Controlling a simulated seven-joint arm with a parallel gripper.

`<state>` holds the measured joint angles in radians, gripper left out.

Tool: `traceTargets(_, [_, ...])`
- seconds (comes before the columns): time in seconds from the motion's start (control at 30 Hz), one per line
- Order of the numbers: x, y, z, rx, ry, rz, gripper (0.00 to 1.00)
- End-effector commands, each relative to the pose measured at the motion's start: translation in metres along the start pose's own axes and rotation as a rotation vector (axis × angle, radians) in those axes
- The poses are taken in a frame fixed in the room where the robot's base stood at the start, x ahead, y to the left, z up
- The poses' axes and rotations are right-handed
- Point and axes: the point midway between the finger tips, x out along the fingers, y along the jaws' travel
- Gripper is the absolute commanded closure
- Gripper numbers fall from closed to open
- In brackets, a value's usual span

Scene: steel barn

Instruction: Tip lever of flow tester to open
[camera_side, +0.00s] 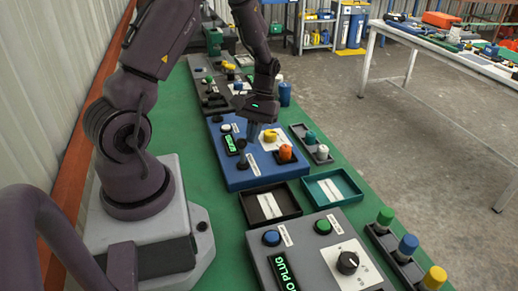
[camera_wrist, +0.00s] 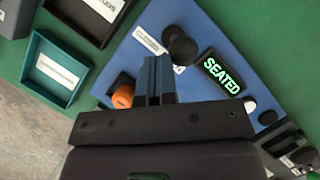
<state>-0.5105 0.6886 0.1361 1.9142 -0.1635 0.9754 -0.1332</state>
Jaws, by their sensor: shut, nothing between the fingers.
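The flow tester looks to be the blue box (camera_side: 240,178) on the green bench; it also shows in the wrist view (camera_wrist: 215,42). Its display (camera_wrist: 222,72) reads SEATED in green. A dark round-ended part, apparently the lever (camera_wrist: 183,50), stands near the display in the wrist view; its tilt is hard to tell. An orange plug (camera_side: 285,153) sits at the box's right side and partly shows beside my fingers in the wrist view (camera_wrist: 123,96). My gripper (camera_side: 252,136) is shut and empty, low over the box. Its fingertips (camera_wrist: 155,62) appear close beside the dark part, contact unclear.
A black tray (camera_side: 250,213) and a teal tray (camera_side: 352,184) lie nearer the camera. A grey panel (camera_side: 300,240) with a dial is in front. A rack with green and white plugs (camera_side: 294,130) stands right of the box. A blue cylinder (camera_side: 285,95) stands behind.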

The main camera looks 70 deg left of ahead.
Motion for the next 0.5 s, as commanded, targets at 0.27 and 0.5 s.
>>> traceTargets(0.27, [-0.002, -0.009, -0.01, 0.024, -0.061, 0.043, 1.0])
traceTargets(0.5, [-0.003, -0.012, -0.014, 0.023, -0.059, 0.042, 1.0])
